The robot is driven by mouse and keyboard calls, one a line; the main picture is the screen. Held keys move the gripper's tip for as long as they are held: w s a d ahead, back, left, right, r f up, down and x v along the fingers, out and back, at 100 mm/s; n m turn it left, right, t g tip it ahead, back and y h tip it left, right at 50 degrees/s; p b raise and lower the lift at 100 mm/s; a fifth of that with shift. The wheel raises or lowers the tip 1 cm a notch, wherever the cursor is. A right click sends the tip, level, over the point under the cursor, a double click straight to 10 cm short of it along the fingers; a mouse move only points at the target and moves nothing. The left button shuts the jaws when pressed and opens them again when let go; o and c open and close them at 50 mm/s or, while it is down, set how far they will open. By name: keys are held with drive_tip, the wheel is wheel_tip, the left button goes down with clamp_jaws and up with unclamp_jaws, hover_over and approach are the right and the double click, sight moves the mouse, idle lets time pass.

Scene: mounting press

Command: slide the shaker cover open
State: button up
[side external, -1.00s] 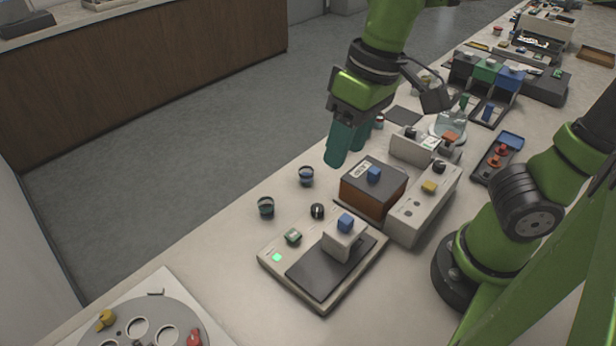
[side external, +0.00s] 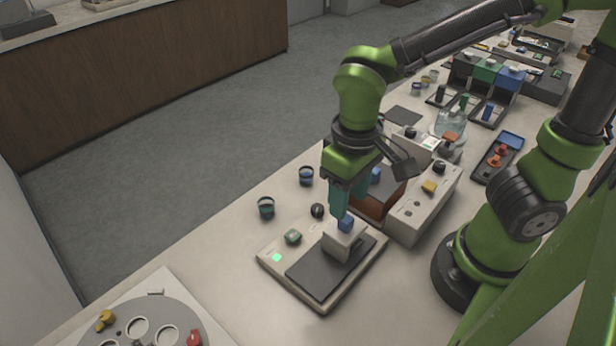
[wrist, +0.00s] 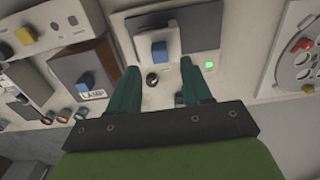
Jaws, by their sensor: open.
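My gripper (side external: 344,208) points down, just above or beside the blue knob. In the wrist view my gripper (wrist: 160,66) is open and empty, and the blue knob (wrist: 160,51) shows beyond and between the fingertips. Whether a finger touches it I cannot tell.
A brown box with a dark top (side external: 372,205) stands close behind my gripper, partly hidden. A pale control box (side external: 425,205) is to its right. A round-plate device (side external: 150,325) lies front left. Bare bench separates them.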

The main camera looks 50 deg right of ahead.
sight(345, 232)
drive_tip(key=shift+f, duration=2.3)
clamp_jaws()
